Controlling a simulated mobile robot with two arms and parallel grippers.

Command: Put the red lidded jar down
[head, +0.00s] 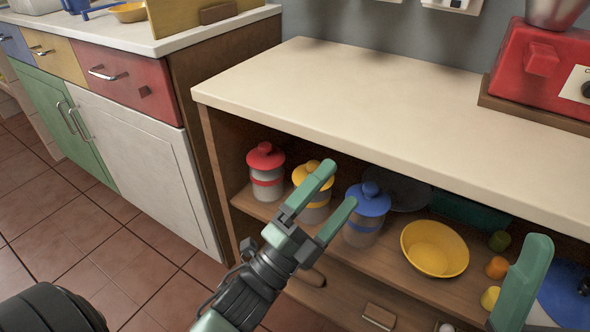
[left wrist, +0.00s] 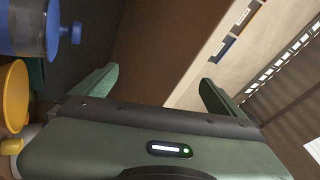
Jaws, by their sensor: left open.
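The red lidded jar (head: 266,172) stands upright on the open shelf under the counter, at the shelf's left end. Its clear body has a red band and a red knobbed lid. My left gripper (head: 339,186) is open and empty, to the right of the red jar and apart from it. Its fingers cover part of the yellow-lidded jar (head: 314,208) in the head view. In the left wrist view the open fingers (left wrist: 155,90) have nothing between them, and the red jar does not show. One green finger of my right gripper (head: 522,284) shows at lower right.
A blue-lidded jar (head: 365,212) stands right of the yellow-lidded one. A yellow bowl (head: 436,249), a dark plate and small round fruits lie further right. The countertop (head: 380,95) above is clear up to a red appliance (head: 545,70).

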